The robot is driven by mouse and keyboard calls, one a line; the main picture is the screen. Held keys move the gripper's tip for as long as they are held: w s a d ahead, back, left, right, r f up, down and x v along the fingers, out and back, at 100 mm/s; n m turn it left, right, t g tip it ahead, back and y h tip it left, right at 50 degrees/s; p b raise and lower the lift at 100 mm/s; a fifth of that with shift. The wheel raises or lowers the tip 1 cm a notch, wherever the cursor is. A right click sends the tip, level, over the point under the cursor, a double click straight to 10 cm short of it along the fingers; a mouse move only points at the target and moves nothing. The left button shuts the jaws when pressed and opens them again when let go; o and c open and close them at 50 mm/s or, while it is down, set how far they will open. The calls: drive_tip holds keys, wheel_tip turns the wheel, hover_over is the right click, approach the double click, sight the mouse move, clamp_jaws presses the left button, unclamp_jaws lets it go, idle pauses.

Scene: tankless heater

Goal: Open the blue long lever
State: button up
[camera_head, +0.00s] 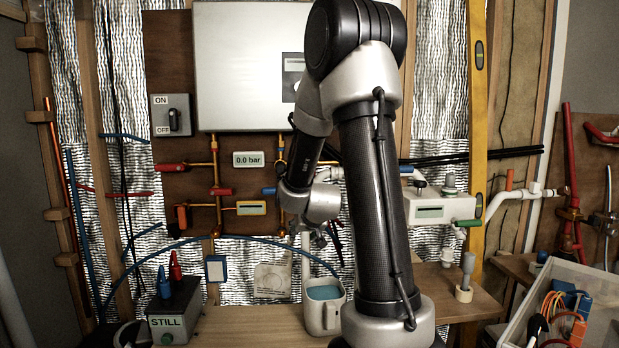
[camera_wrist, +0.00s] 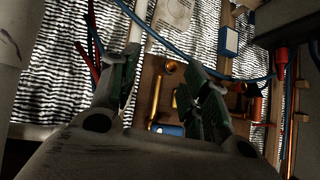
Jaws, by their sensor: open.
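A blue lever handle (camera_head: 269,191) sticks out to the left of a copper pipe, just left of my wrist in the head view. A blue piece beside copper fittings (camera_wrist: 168,129) shows low between my fingers in the wrist view; it looks like the same handle, partly cut off by my gripper body. My gripper (camera_head: 328,240) hangs below my wrist, right of and lower than the handle, partly dark. In the wrist view my gripper (camera_wrist: 164,62) is open, its green-padded fingers apart with nothing held.
A white heater box (camera_head: 240,65) hangs above. Red levers (camera_head: 172,167) and a pressure display (camera_head: 248,159) are left. A white jug (camera_head: 322,310) stands below my gripper. A blue hose arches across.

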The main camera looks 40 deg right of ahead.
drive_tip(key=w+d+r+m+t+h, duration=0.1)
drive_tip(key=w+d+r+t+h, duration=0.15)
drive_tip(key=r, duration=0.45)
drive_tip(key=w+d+r+t+h, duration=0.2)
drive_tip(key=d+r+t+h, duration=0.15)
drive_tip(key=r, duration=0.35)
drive_tip(key=x, duration=0.8)
drive_tip(key=shift+s+d, duration=0.2)
clamp_jaws()
